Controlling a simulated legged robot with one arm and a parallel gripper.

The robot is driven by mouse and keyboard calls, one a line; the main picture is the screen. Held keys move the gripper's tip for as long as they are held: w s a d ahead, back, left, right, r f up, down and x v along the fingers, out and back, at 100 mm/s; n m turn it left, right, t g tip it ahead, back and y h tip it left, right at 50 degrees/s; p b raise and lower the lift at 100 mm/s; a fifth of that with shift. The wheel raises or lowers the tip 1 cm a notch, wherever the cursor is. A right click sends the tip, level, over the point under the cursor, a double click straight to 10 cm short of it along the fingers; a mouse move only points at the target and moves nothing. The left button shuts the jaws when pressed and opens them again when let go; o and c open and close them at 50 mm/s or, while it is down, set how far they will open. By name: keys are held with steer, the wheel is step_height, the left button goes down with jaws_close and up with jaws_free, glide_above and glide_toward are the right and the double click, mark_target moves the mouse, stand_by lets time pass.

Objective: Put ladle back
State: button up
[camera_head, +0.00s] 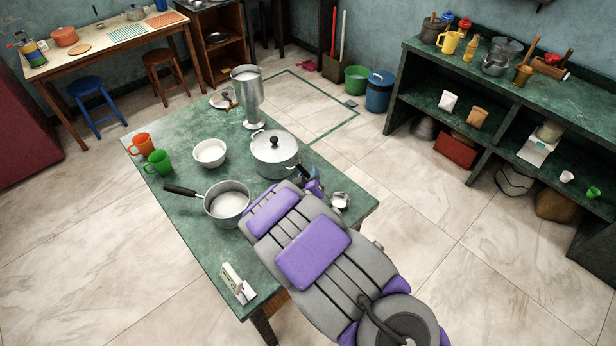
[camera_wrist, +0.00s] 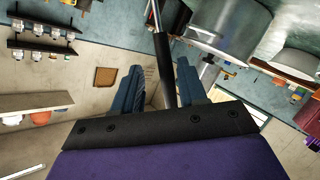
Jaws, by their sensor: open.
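In the wrist view, my gripper (camera_wrist: 159,67) is open, with its two blue-grey fingers apart. A dark rod with a lighter metal upper part, which looks like the ladle's handle (camera_wrist: 162,62), passes between the fingers. I cannot tell whether either finger touches it. In the head view, my gripper end (camera_head: 314,186) is low over the right side of the green table (camera_head: 190,245), beside the lidded pot, mostly hidden by my arm. A shiny metal piece (camera_head: 340,200) shows just right of it; I cannot tell whether it is the ladle's bowl.
The table holds a lidded pot (camera_head: 275,152), a saucepan (camera_head: 228,205), a white bowl (camera_head: 210,153), orange (camera_head: 140,144) and green (camera_head: 159,162) mugs, a tall metal vessel (camera_head: 247,95) and a small white device (camera_head: 238,283). Green shelves (camera_head: 480,95) stand right.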

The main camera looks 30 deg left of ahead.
steer(key=shift+s, duration=0.3)
steer(key=p+v, duration=0.1)
steer(key=v, duration=1)
steer(key=shift+s+a, duration=0.1)
steer(key=shift+s, duration=0.05)
steer(key=d+r+m+g+h, duration=0.2)
steer(key=d+r+m+g, duration=0.15)
steer(key=d, duration=0.55)
steer(key=d+r+m+g+h, duration=0.2)
steer(key=d+r+m+g, duration=0.15)
steer(key=d, duration=0.65)
steer(key=s+d+r+m+g, duration=0.1)
steer(key=s+d+r+g, duration=0.2)
steer(key=s+d, duration=0.3)
steer(key=s+d+r+m+g, duration=0.1)
steer(key=s+d+r, duration=0.4)
steer(key=s, duration=0.8)
steer(key=s+d+r+m+g+h, duration=0.1)
steer(key=s+d+r+g, duration=0.3)
steer(key=s+d, duration=0.4)
steer(key=shift+s+d+m+g, duration=0.25)
steer(key=shift+s+m+g, duration=0.05)
steer(key=shift+s, duration=0.35)
